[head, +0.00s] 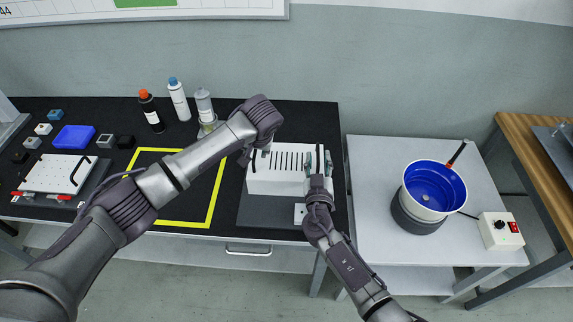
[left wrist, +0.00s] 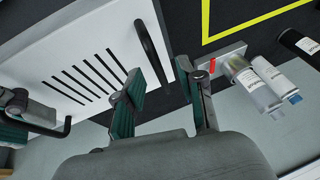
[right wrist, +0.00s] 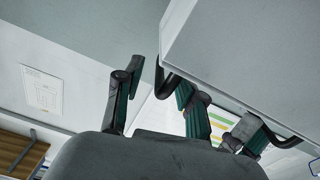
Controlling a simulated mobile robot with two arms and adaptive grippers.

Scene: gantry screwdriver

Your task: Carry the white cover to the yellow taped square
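The white cover (head: 285,182), a box with a row of dark slots and a black handle at each side, stands at the right end of the black table. The yellow taped square (head: 212,200) lies to its left, partly hidden by my left arm. My left gripper (head: 252,158) is at the cover's left side; in the left wrist view its fingers (left wrist: 165,100) are apart near the left handle (left wrist: 150,50). My right gripper (head: 323,163) is at the cover's right side; in the right wrist view its fingers (right wrist: 158,95) are apart, with the right handle (right wrist: 167,78) between them.
Several bottles (head: 178,99) stand behind the square. A grey side table (head: 375,270) at right holds a blue-lined pot (head: 434,187) and a control box (head: 500,231). The square's visible interior is clear.

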